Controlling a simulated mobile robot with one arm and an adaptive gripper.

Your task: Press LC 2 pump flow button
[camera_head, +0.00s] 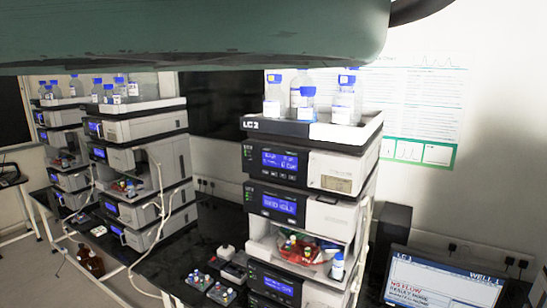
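The LC 2 stack stands right of centre, with a dark label strip (288,129) reading "LC 2" along its top tray. Its uppermost module (338,172) has a dark front panel with a lit blue display (280,160) and small buttons below it. The lettering is too small to tell which button is pump flow. My gripper is not in view.
Several blue-capped bottles (341,103) stand on the LC 2 tray. A monitor (440,282) at lower right shows red text reading "NO FLOW". Other stacks (151,125) stand at left. Small vial racks (200,280) lie on the dark bench. A green-grey shape blocks the top.

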